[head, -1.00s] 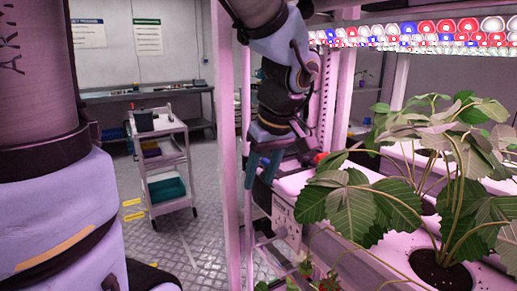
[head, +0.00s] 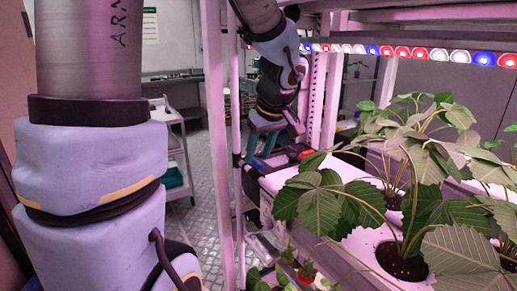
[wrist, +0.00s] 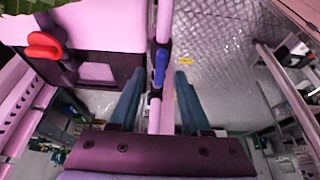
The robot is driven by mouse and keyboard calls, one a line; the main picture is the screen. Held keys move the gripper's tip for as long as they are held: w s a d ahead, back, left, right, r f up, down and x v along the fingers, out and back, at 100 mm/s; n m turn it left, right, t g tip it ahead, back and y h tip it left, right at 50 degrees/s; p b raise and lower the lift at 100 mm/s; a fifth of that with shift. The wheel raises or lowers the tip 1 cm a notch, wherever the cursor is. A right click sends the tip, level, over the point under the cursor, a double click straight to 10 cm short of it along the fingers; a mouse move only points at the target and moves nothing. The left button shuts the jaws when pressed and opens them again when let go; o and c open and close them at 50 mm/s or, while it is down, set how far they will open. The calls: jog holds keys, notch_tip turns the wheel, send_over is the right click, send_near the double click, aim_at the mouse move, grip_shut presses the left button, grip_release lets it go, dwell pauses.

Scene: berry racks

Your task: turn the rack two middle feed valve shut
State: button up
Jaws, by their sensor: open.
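A blue lever (wrist: 159,68) sits on a thin pink pipe (wrist: 165,25) in the wrist view and lies along that pipe. The frames do not show clearly whether it is the rack two middle feed valve. My gripper (wrist: 157,82) is open, with one teal finger on each side of the pipe and lever. I cannot tell whether either finger touches them. A red handle (wrist: 45,43) on a dark fitting is to the left, outside the fingers. In the head view my gripper (head: 262,142) points down at the end of the rack, and the blue lever cannot be made out.
The rack's white planting channel (head: 345,245) with leafy strawberry plants (head: 330,205) fills the right. A pink rack post (head: 218,130) stands left of my gripper. A cart (head: 175,150) stands behind on the metal floor (head: 205,215), which has free room.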

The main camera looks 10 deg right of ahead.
jog(key=shift+w+a+f, duration=0.1)
jog(key=shift+w+f, duration=0.05)
jog(key=shift+f, duration=0.4)
jog(key=shift+c, duration=0.4)
grip_shut()
